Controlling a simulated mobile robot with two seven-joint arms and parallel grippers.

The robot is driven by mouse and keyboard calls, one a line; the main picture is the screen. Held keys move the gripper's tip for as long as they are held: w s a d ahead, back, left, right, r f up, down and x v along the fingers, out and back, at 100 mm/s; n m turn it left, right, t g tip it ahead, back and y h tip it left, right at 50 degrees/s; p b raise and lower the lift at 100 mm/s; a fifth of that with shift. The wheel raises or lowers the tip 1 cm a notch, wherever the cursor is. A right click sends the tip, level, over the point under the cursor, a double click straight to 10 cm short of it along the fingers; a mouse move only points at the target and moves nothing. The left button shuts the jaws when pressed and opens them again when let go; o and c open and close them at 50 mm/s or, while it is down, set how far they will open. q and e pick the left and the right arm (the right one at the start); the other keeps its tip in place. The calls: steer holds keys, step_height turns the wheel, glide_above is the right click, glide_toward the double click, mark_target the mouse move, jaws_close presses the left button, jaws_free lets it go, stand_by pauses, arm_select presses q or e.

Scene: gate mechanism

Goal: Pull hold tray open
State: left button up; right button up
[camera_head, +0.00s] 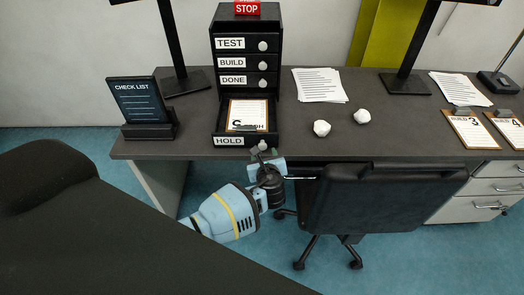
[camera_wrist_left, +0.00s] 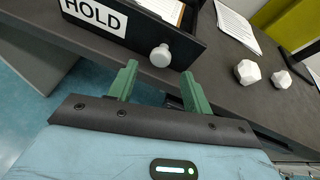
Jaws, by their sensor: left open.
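The hold tray (camera_head: 268,139) is the lowest drawer of a black drawer tower on the desk. It stands pulled out, with a clipboard (camera_head: 247,114) and paper lying in it. Its white knob shows in the left wrist view (camera_wrist_left: 161,55), beside the HOLD label (camera_wrist_left: 97,17). My left gripper (camera_head: 263,152) is just in front of the tray, close to the knob. In the left wrist view its two green fingers (camera_wrist_left: 158,83) are apart, with the knob just beyond their tips and nothing visible between them. My right gripper is not in view.
The TEST, BUILD and DONE drawers (camera_head: 246,61) above are shut. A checklist stand (camera_head: 140,105) is left of the tower. Paper sheets (camera_head: 319,85) and two crumpled balls (camera_head: 322,128) lie to the right. A black chair (camera_head: 385,200) stands close to my left gripper's right.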

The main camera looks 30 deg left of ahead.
arm_select(q)
steer(key=v, duration=0.3)
steer(key=shift+s+d+r, duration=0.1)
steer(key=shift+s, duration=0.1)
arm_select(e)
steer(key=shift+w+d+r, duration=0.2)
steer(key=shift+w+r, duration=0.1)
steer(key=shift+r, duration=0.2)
arm_select(q)
steer(key=s+d+f+n+g+h+p, duration=0.1)
steer(key=s+d+f+n+g+h, duration=0.15)
steer(key=s+f+n, duration=0.5)
steer(key=s+d+f+n+g+h, duration=0.1)
steer(key=s+d+f+n+h, duration=0.3)
steer(key=s, duration=0.7)
steer(key=s+a+r+n+h, duration=0.1)
steer(key=s+n, duration=0.6)
steer(key=s, duration=0.2)
steer(key=s+a+r+n+h, duration=0.1)
steer(key=s+a+n, duration=0.1)
steer(key=s+n, duration=0.5)
steer(key=s, duration=0.3)
steer(key=shift+s+t+h, duration=0.15)
steer(key=shift+t+h, duration=0.2)
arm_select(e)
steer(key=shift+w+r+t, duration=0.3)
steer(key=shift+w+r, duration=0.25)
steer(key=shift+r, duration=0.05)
